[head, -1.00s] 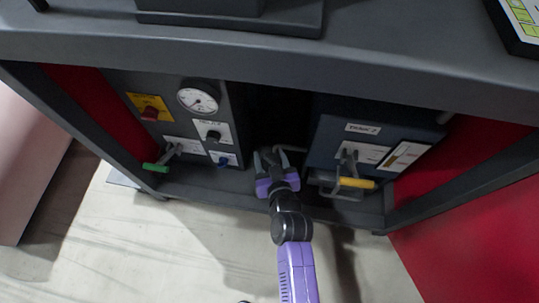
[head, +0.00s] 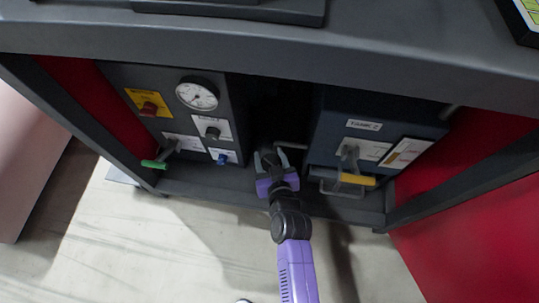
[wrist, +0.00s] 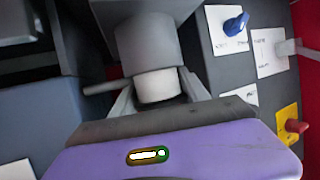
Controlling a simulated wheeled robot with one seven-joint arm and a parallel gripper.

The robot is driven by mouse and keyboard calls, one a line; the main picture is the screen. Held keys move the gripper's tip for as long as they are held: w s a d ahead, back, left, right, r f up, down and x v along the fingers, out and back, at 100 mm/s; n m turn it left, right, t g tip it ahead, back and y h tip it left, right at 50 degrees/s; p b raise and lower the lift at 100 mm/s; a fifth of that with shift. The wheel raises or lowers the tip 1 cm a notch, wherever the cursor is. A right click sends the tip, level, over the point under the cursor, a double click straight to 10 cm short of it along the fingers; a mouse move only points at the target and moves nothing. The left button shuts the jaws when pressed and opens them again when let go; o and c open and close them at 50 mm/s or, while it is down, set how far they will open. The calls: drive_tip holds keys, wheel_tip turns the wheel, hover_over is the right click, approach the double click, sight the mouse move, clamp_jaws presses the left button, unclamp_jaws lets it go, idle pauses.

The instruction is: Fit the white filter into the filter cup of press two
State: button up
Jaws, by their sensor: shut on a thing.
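My gripper (head: 269,155) reaches into the dark gap between the gauge panel and the blue tank box. In the wrist view its fingers (wrist: 158,92) are shut on the white filter (wrist: 157,84), a short white cylinder. A grey cylinder (wrist: 147,42), which looks like the filter cup, is directly beyond the filter and lined up with it. The filter's far end meets the cup's edge; I cannot tell whether it is inside. The filter and cup are hidden in the head view. No press label is readable.
The gauge panel (head: 180,120) with knobs and a green-handled lever (head: 154,164) stands left. The blue tank box (head: 345,120) with a yellow-handled lever (head: 356,179) stands right. A dark overhead ledge (head: 270,50) covers the gap. Open floor (head: 190,240) lies in front.

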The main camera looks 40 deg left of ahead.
drive_tip(key=shift+f, duration=0.55)
drive_tip(key=o, duration=1.7)
drive_tip(key=shift+c, duration=0.2)
drive_tip(key=shift+s, duration=0.1)
drive_tip(key=p+v, duration=0.2)
drive_tip(key=v, duration=0.5)
drive_tip(key=shift+s+d+r, duration=0.1)
drive_tip(key=shift+s+d, duration=0.1)
drive_tip(key=shift+d, duration=0.05)
